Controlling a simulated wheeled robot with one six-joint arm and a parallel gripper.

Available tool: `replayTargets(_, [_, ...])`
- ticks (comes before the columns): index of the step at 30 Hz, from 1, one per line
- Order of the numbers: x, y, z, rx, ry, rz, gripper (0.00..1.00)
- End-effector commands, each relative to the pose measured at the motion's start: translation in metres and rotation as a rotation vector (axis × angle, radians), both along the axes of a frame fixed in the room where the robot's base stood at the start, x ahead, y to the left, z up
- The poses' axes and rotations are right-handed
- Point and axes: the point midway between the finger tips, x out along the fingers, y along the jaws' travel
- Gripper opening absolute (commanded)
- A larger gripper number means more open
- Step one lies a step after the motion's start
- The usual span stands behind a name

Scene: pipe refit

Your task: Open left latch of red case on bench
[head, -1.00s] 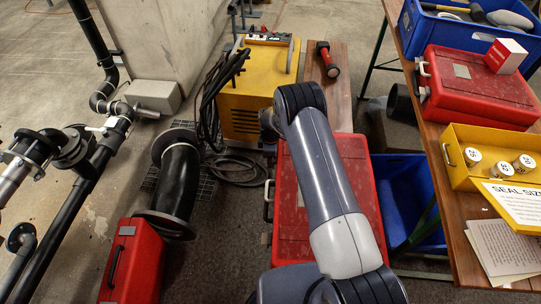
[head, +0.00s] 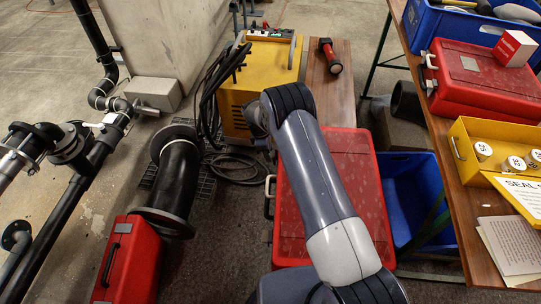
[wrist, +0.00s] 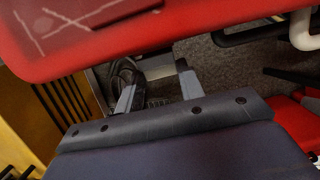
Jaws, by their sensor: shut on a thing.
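The red case (head: 350,170) lies on the wooden bench (head: 322,92), with its handle (head: 268,197) and a grey latch (head: 267,236) on its left side. My arm crosses above it and hides the case's far left corner. In the wrist view the red case (wrist: 90,40) fills the top, its edge just above my gripper (wrist: 157,88). The two fingers stand a little apart, with a small grey piece (wrist: 158,68) between them, probably the left latch. How far the latch is turned cannot be made out.
A yellow machine (head: 250,90) with black cables stands close beyond my gripper. A second red case (head: 128,262) and black pipework (head: 175,185) are at left. At right, a blue bin (head: 415,195) and a table (head: 478,235) carrying another red case (head: 470,80).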

Motion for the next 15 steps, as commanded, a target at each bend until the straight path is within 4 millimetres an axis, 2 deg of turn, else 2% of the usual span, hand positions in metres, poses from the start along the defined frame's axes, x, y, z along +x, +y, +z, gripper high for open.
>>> replayTargets(1, [-0.0003, 0.0024, -0.0059, -0.016, 0.002, 0.001, 0.13])
replayTargets(14, [-0.0008, 0.0032, -0.0021, -0.053, 0.006, -0.004, 0.14])
replayTargets(15, [-0.0008, 0.0032, -0.0021, -0.053, 0.006, -0.004, 0.37])
